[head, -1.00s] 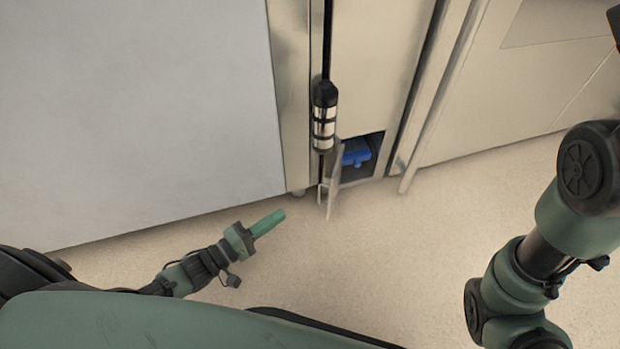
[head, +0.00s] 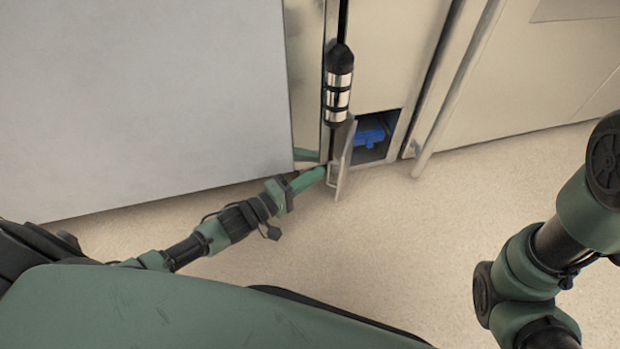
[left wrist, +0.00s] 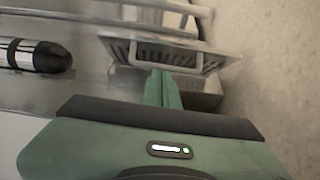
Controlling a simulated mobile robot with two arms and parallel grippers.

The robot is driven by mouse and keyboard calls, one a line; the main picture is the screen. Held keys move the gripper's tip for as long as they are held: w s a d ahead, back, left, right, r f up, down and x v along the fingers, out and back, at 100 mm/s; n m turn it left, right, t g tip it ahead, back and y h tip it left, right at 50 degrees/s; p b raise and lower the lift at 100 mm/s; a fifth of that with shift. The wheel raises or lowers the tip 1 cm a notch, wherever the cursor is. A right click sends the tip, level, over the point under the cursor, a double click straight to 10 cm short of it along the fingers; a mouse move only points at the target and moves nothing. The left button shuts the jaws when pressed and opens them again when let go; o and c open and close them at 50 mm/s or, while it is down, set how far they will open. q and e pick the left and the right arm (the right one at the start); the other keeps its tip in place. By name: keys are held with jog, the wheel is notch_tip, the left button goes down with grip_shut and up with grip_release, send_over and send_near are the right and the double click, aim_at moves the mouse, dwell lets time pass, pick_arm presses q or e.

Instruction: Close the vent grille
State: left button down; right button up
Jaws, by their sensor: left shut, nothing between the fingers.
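The vent grille (head: 342,162) stands swung open at the left side of a low opening (head: 371,134) in the pale metal front. In the left wrist view the grille (left wrist: 190,58) shows as a slotted panel with a raised rim. My left gripper (head: 318,174) is shut and empty, its green fingertips right beside the left face of the grille. In the left wrist view the shut fingers (left wrist: 162,88) point at the grille; I cannot tell whether they touch it. My right gripper is out of view; only part of its arm shows at the right.
A blue object (head: 368,138) sits inside the dark opening. A black and silver cylinder (head: 338,85) stands upright just above the grille, and also shows in the left wrist view (left wrist: 34,55). A big grey panel (head: 140,95) fills the left. The floor (head: 420,225) in front is clear.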

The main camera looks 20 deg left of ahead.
pick_arm(q)
jog(key=shift+d, duration=0.1)
jog(key=shift+s+d+p, duration=0.2)
jog(key=shift+d+p, duration=0.15)
jog(key=shift+p, duration=0.1)
jog(key=shift+d, duration=0.1)
